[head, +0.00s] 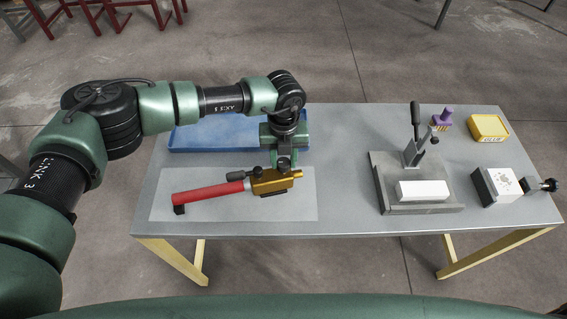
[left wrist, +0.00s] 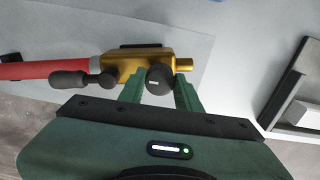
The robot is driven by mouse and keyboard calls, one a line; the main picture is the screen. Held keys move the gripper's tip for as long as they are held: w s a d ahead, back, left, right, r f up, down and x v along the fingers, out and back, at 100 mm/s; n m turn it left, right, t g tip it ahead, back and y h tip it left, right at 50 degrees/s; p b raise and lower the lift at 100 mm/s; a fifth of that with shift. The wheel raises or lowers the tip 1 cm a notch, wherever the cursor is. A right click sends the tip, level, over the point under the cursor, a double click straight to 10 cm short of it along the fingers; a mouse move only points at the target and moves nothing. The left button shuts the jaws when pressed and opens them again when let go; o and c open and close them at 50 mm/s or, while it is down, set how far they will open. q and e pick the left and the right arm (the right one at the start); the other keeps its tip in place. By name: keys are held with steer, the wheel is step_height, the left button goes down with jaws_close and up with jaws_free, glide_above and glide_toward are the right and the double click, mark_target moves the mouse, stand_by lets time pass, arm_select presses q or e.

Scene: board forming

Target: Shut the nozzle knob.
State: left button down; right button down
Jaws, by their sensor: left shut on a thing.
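A red and brass tool (head: 215,192) lies on the pale mat (head: 240,210) at the table's left, its brass body to the right. In the left wrist view its red handle (left wrist: 28,70) and brass body (left wrist: 120,63) show. The round black nozzle knob (left wrist: 159,76), with a small pale mark, sits near the brass nozzle end. My left gripper (head: 284,165) comes down on the brass body from above. In the left wrist view its green fingers (left wrist: 160,86) are shut on the knob, one on each side. In the head view the gripper hides the knob. My right gripper is out of view.
A blue tray (head: 205,138) lies behind the mat. To the right are a grey lever press (head: 388,202) with a white block (head: 423,190), a purple-handled brush (head: 441,119), a yellow box (head: 488,127) and a white block-shaped device (head: 503,186). The middle of the table is clear.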

mark_target(284, 162)
arm_select(q)
steer(key=m+b, duration=0.3)
steer(key=b, duration=0.1)
steer(key=m+b, duration=0.4)
steer(key=b, duration=0.1)
steer(key=m+b, duration=0.4)
steer(key=shift+w+f+b, duration=0.1)
steer(key=shift+f+b, duration=0.15)
steer(key=shift+b, duration=0.05)
steer(key=shift+r+m+b, duration=0.15)
steer(key=shift+m+b, duration=0.5)
steer(key=shift+m, duration=0.05)
steer(key=shift+r, duration=0.2)
steer(key=c, duration=1)
jaws_free()
step_height(284, 162, up, 8)
steer(key=shift+f+b, duration=0.1)
steer(key=shift+b, duration=0.4)
